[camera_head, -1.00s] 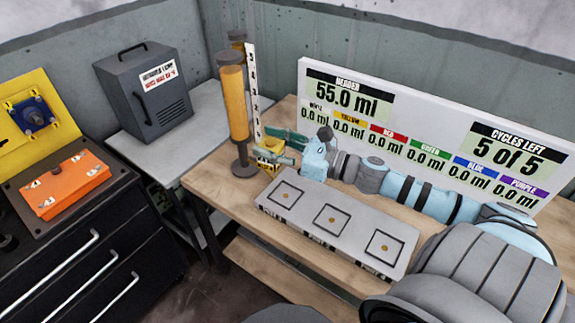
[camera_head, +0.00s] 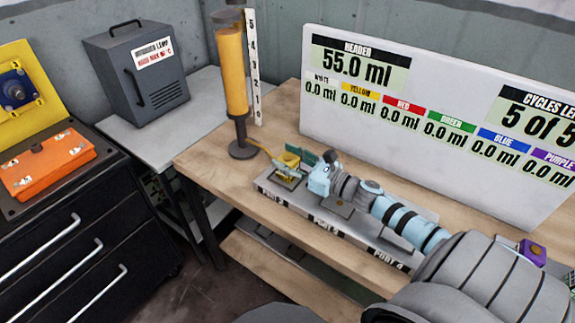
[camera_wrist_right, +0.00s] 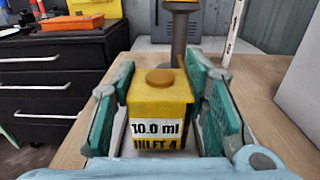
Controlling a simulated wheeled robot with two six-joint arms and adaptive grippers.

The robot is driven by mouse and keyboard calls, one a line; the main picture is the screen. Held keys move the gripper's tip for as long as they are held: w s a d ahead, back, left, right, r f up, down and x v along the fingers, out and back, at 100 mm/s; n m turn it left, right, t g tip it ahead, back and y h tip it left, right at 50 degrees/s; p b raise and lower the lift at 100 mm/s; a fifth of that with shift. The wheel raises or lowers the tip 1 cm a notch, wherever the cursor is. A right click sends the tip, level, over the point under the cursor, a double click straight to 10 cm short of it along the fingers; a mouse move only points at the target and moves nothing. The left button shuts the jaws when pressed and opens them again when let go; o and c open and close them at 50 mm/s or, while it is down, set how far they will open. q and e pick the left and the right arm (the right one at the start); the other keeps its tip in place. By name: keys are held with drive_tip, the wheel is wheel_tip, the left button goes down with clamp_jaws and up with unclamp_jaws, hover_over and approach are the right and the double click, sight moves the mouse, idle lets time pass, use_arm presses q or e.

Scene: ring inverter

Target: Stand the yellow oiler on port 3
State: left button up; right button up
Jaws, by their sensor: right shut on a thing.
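The yellow oiler (camera_head: 289,160) is a small box with a round brass cap. It also shows in the right wrist view (camera_wrist_right: 160,104), marked 10.0 ml and INLET A. My right gripper (camera_wrist_right: 162,112) is shut on it, with a teal pad on each side. In the head view the right gripper (camera_head: 303,166) holds it upright over the left end of the grey port plate (camera_head: 266,188). I cannot tell whether it touches the plate. Another square pad (camera_head: 339,207) shows farther right; my arm covers part of the plate. The label nearest the right end reads Port 4 (camera_head: 388,262). My left gripper is not in view.
An amber cylinder on a stand (camera_head: 232,75), with a white scale (camera_head: 253,70), stands just behind the plate's left end. A white display board (camera_head: 440,115) stands behind the arm. The table's front left (camera_head: 215,165) is bare.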

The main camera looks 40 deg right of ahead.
drive_tip(key=shift+f, duration=0.2)
drive_tip(key=shift+f, duration=0.15)
drive_tip(key=o, duration=1.2)
drive_tip(key=shift+r, duration=0.35)
drive_tip(key=p+v, duration=0.6)
drive_tip(key=v, duration=0.5)
drive_tip(key=shift+s, duration=0.15)
drive_tip(key=shift+s+d+f, duration=0.1)
drive_tip(key=shift+s+f, duration=0.05)
drive_tip(key=shift+s, duration=0.25)
